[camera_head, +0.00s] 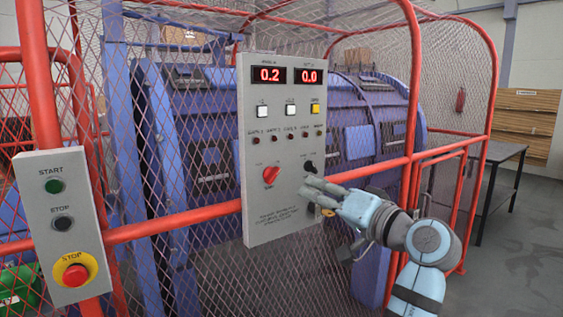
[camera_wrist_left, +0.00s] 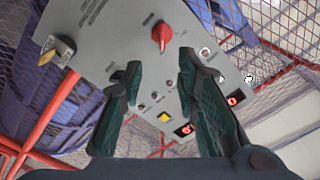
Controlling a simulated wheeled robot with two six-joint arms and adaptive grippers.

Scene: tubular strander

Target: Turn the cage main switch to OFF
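The grey control panel (camera_head: 285,225) hangs on the red cage frame. It carries a red rotary knob (camera_head: 271,174) at lower left and a black knob (camera_head: 309,167) to its right. My left gripper (camera_head: 314,191) is in front of the panel's lower right, just below the black knob. In the left wrist view the left gripper (camera_wrist_left: 158,66) has its fingers apart with nothing held. The red knob (camera_wrist_left: 161,36) shows beyond and between the fingertips there. A yellow-and-black part (camera_wrist_left: 57,50) stands at the panel's edge. Switch labels are too small to read. My right gripper is not in view.
Red displays read 0.2 (camera_head: 269,75) and 0.0 (camera_head: 310,76), with lit buttons and small lamps below. A separate box (camera_head: 66,215) at left has green, black and red stop buttons. Mesh and red rails surround the blue machine. A dark table (camera_head: 497,152) stands right.

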